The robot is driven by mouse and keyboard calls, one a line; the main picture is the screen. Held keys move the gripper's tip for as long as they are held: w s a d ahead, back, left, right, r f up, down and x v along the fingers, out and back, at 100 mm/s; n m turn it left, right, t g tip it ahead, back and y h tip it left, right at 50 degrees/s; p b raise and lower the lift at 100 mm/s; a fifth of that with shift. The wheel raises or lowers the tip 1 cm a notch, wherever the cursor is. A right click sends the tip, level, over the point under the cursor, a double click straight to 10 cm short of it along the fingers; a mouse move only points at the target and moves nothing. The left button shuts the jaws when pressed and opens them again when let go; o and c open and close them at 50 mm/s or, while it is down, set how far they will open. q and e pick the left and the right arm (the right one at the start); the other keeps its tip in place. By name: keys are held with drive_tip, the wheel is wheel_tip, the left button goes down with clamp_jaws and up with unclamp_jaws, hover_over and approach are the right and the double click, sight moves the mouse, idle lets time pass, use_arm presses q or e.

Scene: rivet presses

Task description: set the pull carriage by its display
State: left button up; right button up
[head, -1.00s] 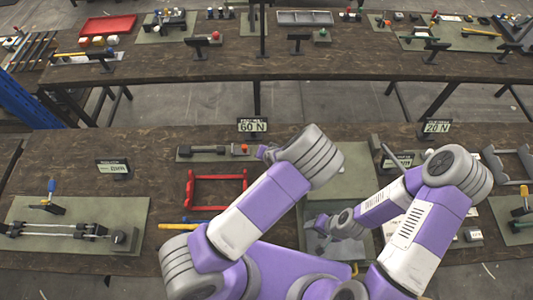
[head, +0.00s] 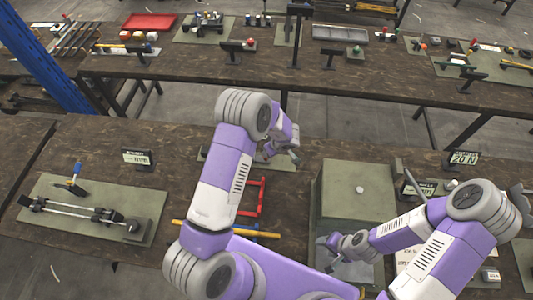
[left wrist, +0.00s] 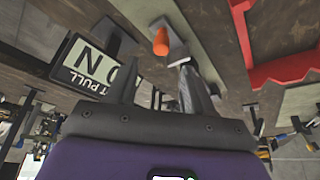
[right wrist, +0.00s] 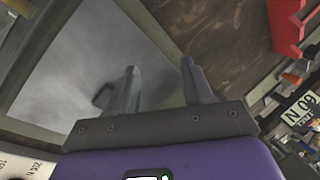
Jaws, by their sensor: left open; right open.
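A low grey device with an orange knob (left wrist: 160,42) and a metal bar shows in the left wrist view; I take it as the pull carriage. In the head view my left arm hides most of it. A sign (left wrist: 88,62), partly cut off, reads "T PULL" and N beside it. The sign reads 60 N in the right wrist view (right wrist: 298,108). My left gripper (left wrist: 158,88) is open and empty, its fingertips close to the knob and bar. My right gripper (right wrist: 160,82) is open and empty over a grey metal surface (right wrist: 80,75); it also shows in the head view (head: 336,246).
A red frame (head: 262,197) lies right of my left arm. A green box (head: 350,175) stands beyond my right gripper. A 20 N sign (head: 464,158) is at right.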

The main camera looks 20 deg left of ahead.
use_arm(q)
hover_over(261, 157)
drive_tip(key=d, duration=0.3)
drive_tip(key=shift+n, duration=0.3)
drive_tip(key=f, duration=0.6)
drive_tip(key=shift+s+a+f, duration=0.1)
drive_tip(key=shift+s+f, duration=0.1)
drive_tip(key=shift+f, duration=0.2)
clamp_jaws()
